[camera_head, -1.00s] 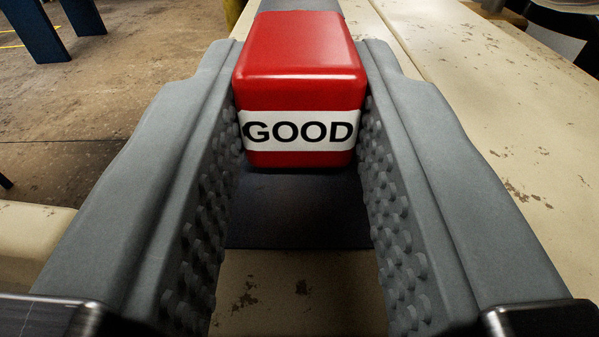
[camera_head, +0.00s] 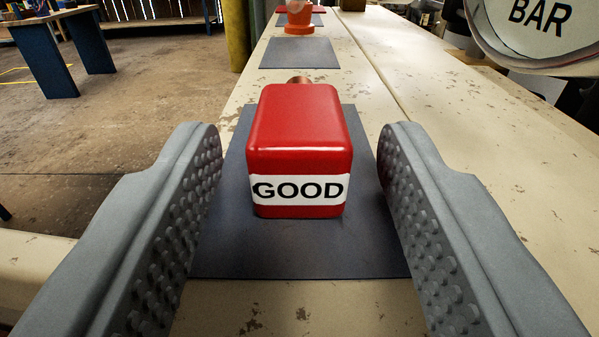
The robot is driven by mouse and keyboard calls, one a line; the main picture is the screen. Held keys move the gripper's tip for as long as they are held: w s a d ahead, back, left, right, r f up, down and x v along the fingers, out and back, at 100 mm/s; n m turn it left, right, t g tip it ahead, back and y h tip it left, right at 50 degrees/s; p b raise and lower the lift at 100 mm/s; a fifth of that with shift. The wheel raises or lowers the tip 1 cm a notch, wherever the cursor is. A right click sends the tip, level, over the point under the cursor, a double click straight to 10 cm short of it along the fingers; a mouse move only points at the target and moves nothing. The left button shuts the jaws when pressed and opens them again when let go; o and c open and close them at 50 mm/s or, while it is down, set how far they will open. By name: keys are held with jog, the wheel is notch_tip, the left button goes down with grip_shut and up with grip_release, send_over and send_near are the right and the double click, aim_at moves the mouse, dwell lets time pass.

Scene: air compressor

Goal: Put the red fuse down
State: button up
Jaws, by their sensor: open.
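The red fuse (camera_head: 300,137) is a red block with a white "GOOD" label and a copper-coloured end at its far side. It rests on a dark grey mat (camera_head: 225,250) on the bench. My gripper (camera_head: 300,160) is open, with one grey studded finger on each side of the fuse. There is a clear gap between each finger and the fuse, and nothing is held.
The worn cream bench (camera_head: 410,80) runs away from me. Farther along it are a second grey mat (camera_head: 300,53) and an orange object (camera_head: 299,22). A round gauge marked "BAR" (camera_head: 540,25) stands at the upper right. Floor lies to the left.

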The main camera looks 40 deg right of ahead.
jog(key=v, duration=1.1)
dwell(0.3)
